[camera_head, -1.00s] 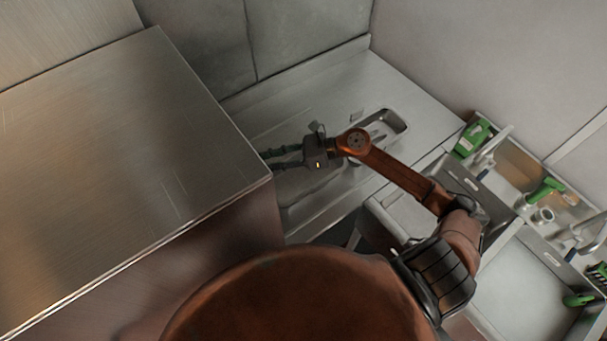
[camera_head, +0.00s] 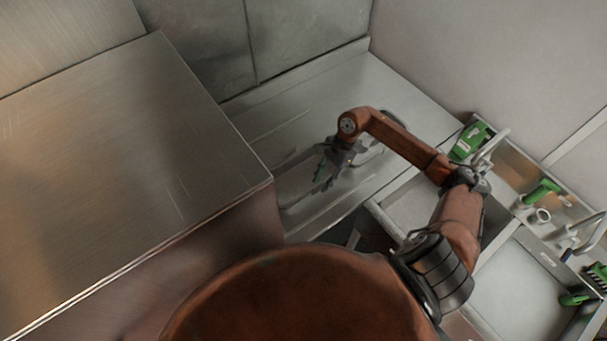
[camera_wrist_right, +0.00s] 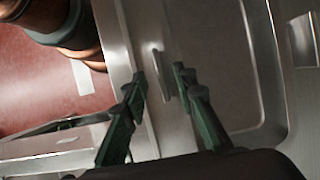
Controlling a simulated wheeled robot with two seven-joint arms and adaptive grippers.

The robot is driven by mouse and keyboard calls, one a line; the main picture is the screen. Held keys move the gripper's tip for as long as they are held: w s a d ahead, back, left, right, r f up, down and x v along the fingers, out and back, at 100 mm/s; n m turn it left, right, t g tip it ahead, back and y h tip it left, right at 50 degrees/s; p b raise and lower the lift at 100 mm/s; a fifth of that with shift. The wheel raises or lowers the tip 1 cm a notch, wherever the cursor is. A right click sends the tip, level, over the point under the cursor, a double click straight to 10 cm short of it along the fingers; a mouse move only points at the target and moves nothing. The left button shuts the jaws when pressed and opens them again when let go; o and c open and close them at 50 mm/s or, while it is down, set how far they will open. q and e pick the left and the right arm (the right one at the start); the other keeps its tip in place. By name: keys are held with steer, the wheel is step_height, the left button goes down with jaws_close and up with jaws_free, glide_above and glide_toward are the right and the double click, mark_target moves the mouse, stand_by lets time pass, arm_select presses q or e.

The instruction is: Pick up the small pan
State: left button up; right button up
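A shallow grey metal pan (camera_head: 296,196) with rounded corners lies on the steel counter, left of and below my right gripper (camera_head: 319,176). In the right wrist view the pan (camera_wrist_right: 212,60) fills the middle and right, and its upright handle (camera_wrist_right: 162,74) shows at the near rim. The right gripper's dark green fingers (camera_wrist_right: 160,84) are spread, one on each side of the handle, with gaps visible. A second metal pan (camera_head: 398,122) lies farther back, partly hidden by my right arm. I cannot tell from size alone which is the small one. My left gripper is not in view.
A big steel block (camera_head: 120,150) stands left of the counter (camera_head: 290,112). A wall closes the back. At right are sink basins (camera_head: 515,285) with a green bottle (camera_head: 468,141), taps and green brushes (camera_head: 541,192).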

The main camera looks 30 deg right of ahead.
steer(key=shift+x, duration=1.25)
steer(key=shift+c, duration=0.6)
jaws_close()
steer(key=shift+r, duration=0.1)
